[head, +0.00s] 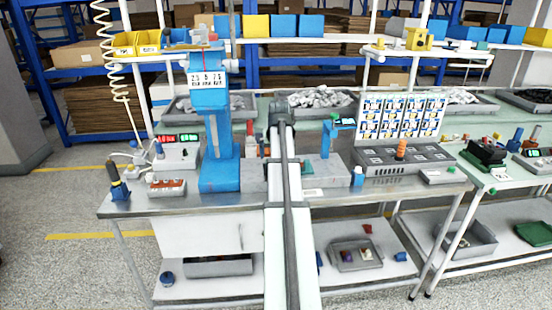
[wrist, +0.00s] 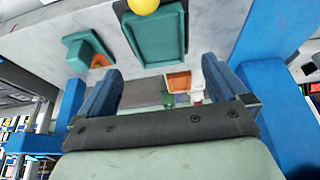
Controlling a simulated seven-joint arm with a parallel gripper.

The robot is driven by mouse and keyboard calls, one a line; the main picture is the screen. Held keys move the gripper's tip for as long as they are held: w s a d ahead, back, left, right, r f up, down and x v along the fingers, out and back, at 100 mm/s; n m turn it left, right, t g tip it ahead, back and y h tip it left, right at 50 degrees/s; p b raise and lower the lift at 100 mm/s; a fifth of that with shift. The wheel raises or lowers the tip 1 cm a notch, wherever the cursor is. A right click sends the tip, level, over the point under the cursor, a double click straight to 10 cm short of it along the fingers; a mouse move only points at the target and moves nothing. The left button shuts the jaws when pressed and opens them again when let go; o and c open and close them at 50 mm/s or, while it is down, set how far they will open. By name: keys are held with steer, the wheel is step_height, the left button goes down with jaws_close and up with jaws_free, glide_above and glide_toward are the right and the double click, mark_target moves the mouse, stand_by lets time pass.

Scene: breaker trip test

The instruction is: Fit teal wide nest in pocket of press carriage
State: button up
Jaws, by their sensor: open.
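In the wrist view a wide teal tray-like piece (wrist: 158,40) lies on a pale grey surface, just beyond my fingertips. A smaller teal piece (wrist: 86,46) is left of it with an orange part beside it. I cannot tell for certain which is the wide nest. My gripper (wrist: 161,70) is open, its two blue fingers apart with nothing between them. The blue press (head: 215,120) stands left of my arm in the head view. Its carriage and pocket are not clear there, and my own arm hides part of the bench.
A yellow ball-shaped part (wrist: 143,5) shows at the wide teal piece's far edge. Blue uprights flank my gripper, one at the right (wrist: 272,95). An orange block (wrist: 179,82) lies between the fingers' line of sight. A breaker panel (head: 400,120) stands right on the bench.

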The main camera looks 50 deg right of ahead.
steer(key=v, duration=0.9)
stand_by(0.4)
